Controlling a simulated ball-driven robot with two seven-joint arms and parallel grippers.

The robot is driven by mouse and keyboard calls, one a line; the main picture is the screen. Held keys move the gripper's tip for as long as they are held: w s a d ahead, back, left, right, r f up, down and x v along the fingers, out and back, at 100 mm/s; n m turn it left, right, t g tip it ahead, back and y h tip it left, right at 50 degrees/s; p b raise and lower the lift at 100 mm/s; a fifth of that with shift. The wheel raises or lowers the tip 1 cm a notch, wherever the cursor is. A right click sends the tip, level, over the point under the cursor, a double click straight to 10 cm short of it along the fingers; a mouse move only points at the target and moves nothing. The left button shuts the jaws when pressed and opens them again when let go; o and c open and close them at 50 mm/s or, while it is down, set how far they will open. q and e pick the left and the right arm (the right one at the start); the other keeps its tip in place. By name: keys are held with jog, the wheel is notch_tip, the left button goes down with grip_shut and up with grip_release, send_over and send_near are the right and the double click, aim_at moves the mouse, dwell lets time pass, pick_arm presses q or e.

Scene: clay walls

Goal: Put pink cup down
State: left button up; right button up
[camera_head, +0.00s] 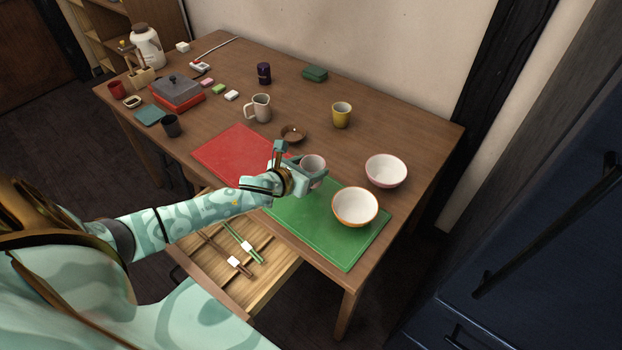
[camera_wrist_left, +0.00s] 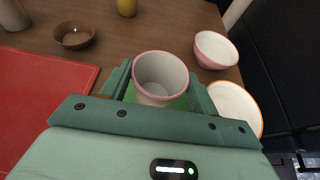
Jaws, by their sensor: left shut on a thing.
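The pink cup (camera_head: 313,162) is white inside with a pink rim. My left gripper (camera_head: 310,173) is shut on it, over the upper left part of the green mat (camera_head: 306,229). In the left wrist view the pink cup (camera_wrist_left: 160,76) stands upright between the two fingers of the left gripper (camera_wrist_left: 160,88), its mouth facing up. I cannot tell whether its base touches the mat. The fingers hide part of its sides. My right gripper is not in view.
An orange-rimmed bowl (camera_head: 355,206) sits on the mat's right part. A pink bowl (camera_head: 386,170) stands behind it. A brown bowl (camera_head: 293,133) and a red mat (camera_head: 226,153) lie behind and left. An open drawer (camera_head: 268,271) holds chopsticks in front.

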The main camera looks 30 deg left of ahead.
pick_arm(q)
jog(key=shift+w+a+f+b, duration=0.1)
jog(key=shift+w+f+b, duration=0.1)
jog(key=shift+f+b, duration=0.55)
jog(key=shift+w+a+f+b, duration=0.15)
jog(key=shift+f+b, duration=0.1)
jog(key=shift+f, duration=0.9)
jog(key=shift+d, duration=0.1)
jog(key=shift+f, duration=0.2)
jog(key=o, duration=1)
jog(key=shift+o, duration=0.2)
jog(key=shift+r, duration=0.1)
jog(key=shift+r, duration=0.25)
jog(key=d+p+v, duration=0.1)
jog(key=p+v, duration=0.2)
jog(key=v, duration=0.9)
jog(key=shift+a+p, duration=0.4)
jog(key=shift+a, duration=0.05)
